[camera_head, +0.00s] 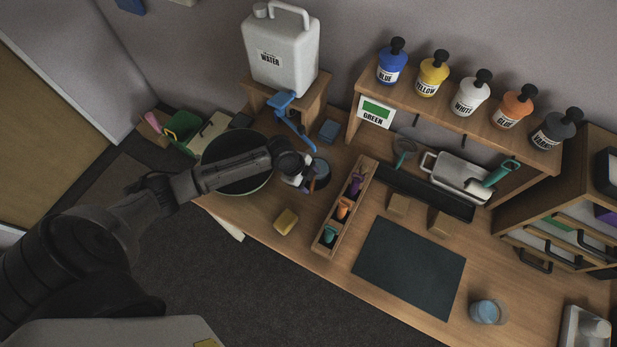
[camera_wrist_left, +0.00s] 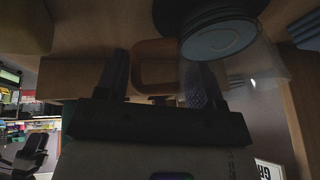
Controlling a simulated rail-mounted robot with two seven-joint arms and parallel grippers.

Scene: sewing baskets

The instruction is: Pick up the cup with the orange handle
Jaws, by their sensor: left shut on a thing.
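My left gripper (camera_head: 303,178) is low over the left part of the bench, between the dark pan and the narrow wooden rack. In the left wrist view its two fingers (camera_wrist_left: 158,80) are on either side of a dim brown-orange loop (camera_wrist_left: 155,62), which looks like the cup's handle. A clear, see-through wall (camera_wrist_left: 258,65), apparently the cup's, shows beside the right finger. The grip contact is too dark to see clearly. A dark round piece with a blue face (camera_head: 321,174) is right beside the gripper. My right gripper is not in view.
The wooden rack (camera_head: 322,246) holds purple, orange and teal-handled items. A dark pan (camera_head: 262,185) lies under my left arm. A yellow sponge (camera_head: 286,221) lies in front. A blue tap arm (camera_head: 292,120) is behind.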

